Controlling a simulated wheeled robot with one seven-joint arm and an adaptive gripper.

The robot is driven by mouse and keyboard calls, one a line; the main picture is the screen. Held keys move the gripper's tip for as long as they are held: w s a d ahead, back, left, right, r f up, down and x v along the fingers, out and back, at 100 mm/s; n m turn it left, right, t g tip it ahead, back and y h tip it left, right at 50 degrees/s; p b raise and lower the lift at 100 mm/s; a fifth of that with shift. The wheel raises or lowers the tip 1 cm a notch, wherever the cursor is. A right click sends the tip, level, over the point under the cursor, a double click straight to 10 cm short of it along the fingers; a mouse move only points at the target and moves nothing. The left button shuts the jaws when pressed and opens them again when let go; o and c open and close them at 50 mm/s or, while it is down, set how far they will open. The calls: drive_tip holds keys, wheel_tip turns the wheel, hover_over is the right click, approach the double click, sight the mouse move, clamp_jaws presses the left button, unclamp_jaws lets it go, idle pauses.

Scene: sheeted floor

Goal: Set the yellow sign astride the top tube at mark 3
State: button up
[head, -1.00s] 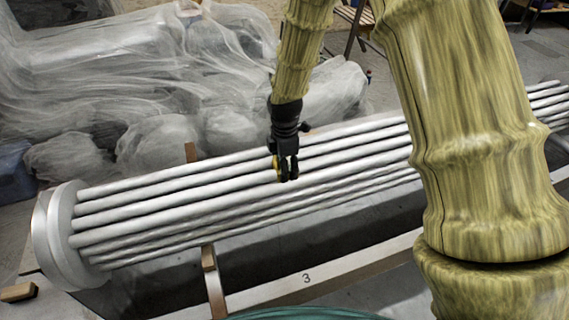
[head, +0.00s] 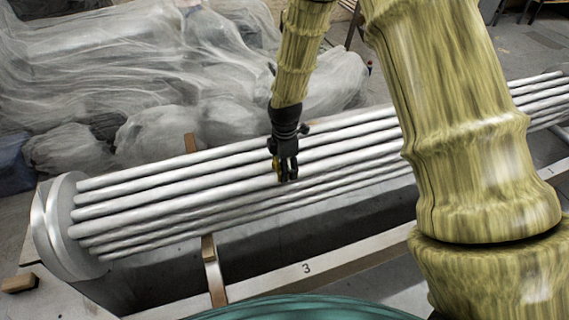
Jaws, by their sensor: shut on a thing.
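My gripper (head: 285,172) points down over the bundle of pale tubes (head: 180,184), near the middle of its visible length. It is shut on the yellow sign (head: 276,166), of which only a thin yellow sliver shows at the left of the fingers. The rest of the sign is hidden by the gripper. I cannot tell whether the sign touches a tube. The mark 3 (head: 306,268) is a black numeral on the pale rail in front of the tubes, a little right of the gripper in the picture.
A round end plate (head: 58,230) closes the bundle at the left. Wooden uprights (head: 213,270) stand at the bundle's near side. A wooden block (head: 19,283) lies at lower left. Plastic-sheeted heaps (head: 150,75) fill the back. A teal surface (head: 300,309) shows at the bottom edge.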

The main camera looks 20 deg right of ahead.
drive_tip(key=shift+f, duration=0.65)
drive_tip(key=shift+r, duration=0.15)
drive_tip(key=shift+r+p, duration=1.15)
drive_tip(key=shift+p, duration=0.9)
idle(0.5)
drive_tip(key=shift+f, duration=1.3)
idle(0.3)
drive_tip(key=shift+r, duration=0.15)
drive_tip(key=shift+r+p, duration=3)
drive_tip(key=shift+r, duration=0.35)
